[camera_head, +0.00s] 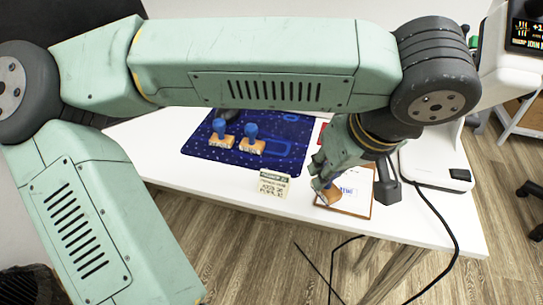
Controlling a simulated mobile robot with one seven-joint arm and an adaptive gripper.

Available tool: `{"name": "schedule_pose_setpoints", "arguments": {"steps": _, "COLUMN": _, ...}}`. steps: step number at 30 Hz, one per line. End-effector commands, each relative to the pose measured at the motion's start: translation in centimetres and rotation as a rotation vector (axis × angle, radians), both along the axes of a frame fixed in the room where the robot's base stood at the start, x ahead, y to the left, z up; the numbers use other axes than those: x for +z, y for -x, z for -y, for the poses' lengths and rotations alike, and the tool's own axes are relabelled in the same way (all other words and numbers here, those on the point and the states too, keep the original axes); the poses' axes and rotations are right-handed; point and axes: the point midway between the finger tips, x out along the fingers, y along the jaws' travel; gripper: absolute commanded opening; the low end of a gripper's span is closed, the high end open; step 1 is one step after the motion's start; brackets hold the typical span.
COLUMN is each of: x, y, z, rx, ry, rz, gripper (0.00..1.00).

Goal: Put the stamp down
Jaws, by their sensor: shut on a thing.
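My gripper (323,181) is shut on a stamp (329,196) with a wooden block. The fingers hide much of its handle. The stamp is over the left part of a white sheet on a brown-edged board (359,207). I cannot tell whether it touches the sheet. Blue print shows on the sheet just right of the stamp. Two more stamps, with blue handles and wooden blocks, stand upright on a dark blue mat (204,149): one on the left (219,134) and one to its right (252,141).
A small white printed card (273,184) stands at the table's front edge, left of the board. A white machine (437,165) stands on the right of the white table (440,222), with a black cable hanging down.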

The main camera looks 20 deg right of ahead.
Motion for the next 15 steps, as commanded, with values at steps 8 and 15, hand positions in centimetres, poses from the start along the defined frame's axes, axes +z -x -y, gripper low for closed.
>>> {"name": "schedule_pose_setpoints", "arguments": {"steps": 8, "x": -0.3, "y": -5.5, "z": -0.8, "rx": 0.004, "ry": 0.003, "rz": -0.006, "gripper": 0.01}}
{"name": "schedule_pose_setpoints", "arguments": {"steps": 15, "x": -0.9, "y": -11.6, "z": -1.6, "rx": 0.002, "ry": 0.002, "rz": -0.003, "gripper": 0.01}}
